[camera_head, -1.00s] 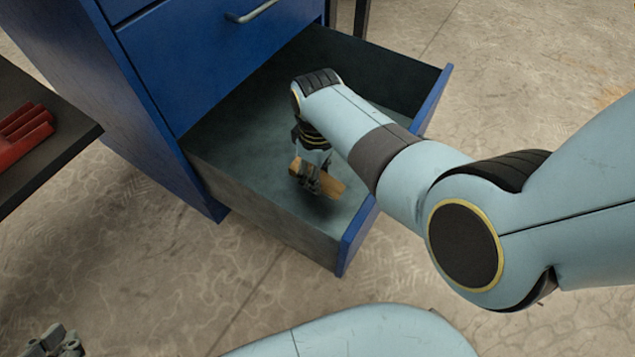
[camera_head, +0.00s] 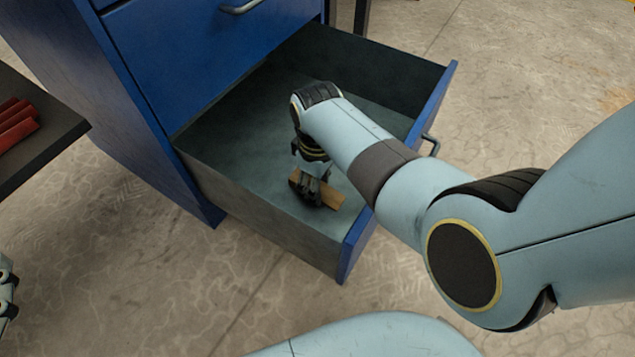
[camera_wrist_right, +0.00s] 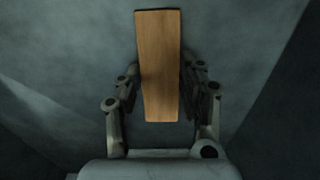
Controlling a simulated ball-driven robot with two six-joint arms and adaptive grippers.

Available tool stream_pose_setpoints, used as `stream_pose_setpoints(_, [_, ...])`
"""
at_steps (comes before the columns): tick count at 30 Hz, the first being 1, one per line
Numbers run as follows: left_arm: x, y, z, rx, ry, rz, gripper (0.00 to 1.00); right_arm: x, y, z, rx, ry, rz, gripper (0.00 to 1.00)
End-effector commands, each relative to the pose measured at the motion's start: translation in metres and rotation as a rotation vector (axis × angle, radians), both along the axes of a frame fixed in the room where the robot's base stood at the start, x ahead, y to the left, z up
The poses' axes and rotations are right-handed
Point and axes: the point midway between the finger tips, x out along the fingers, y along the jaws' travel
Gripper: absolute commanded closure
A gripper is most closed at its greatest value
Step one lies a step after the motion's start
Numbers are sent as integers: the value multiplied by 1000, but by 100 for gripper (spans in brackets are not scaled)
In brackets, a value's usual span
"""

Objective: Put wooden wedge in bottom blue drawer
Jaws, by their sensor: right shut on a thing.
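The wooden wedge (camera_head: 327,196) is a light brown block, low inside the open bottom blue drawer (camera_head: 353,240). My right gripper (camera_head: 313,190) reaches down into the drawer and is shut on the wedge. In the right wrist view the wedge (camera_wrist_right: 160,62) lies between both fingers of my right gripper (camera_wrist_right: 164,85), with the grey drawer inside behind it. I cannot tell whether the wedge touches the drawer floor. At the left edge of the head view a small part of my left arm shows; its fingers are out of view.
The blue cabinet (camera_head: 190,60) stands behind the drawer, with a closed upper drawer and its handle (camera_head: 240,7). A dark shelf (camera_head: 45,140) with red objects (camera_head: 15,122) is at the left. The drawer floor around the wedge is clear.

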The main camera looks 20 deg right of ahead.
Motion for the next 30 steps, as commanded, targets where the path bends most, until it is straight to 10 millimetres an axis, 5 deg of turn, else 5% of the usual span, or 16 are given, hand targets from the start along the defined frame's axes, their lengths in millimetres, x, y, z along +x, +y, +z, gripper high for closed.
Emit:
stream_pose_setpoints(4, [3,0,3,0,-16,-2,100,0,0,-3,-1,1,0,94])
stream_pose_setpoints(5, [3,0,4,0,-19,-2,100,0,0,-3,-1,1,0,61])
stream_pose_setpoints(10, [3,0,4,0,-19,-2,100,0,0,-2,0,0,0,39])
stream_pose_setpoints(22, [-2,1,-3,0,24,3,100,0,0,3,0,-1,0,39])
stream_pose_setpoints(30, [-33,8,-51,4,337,39,100,2,0,24,0,-5,0,39])
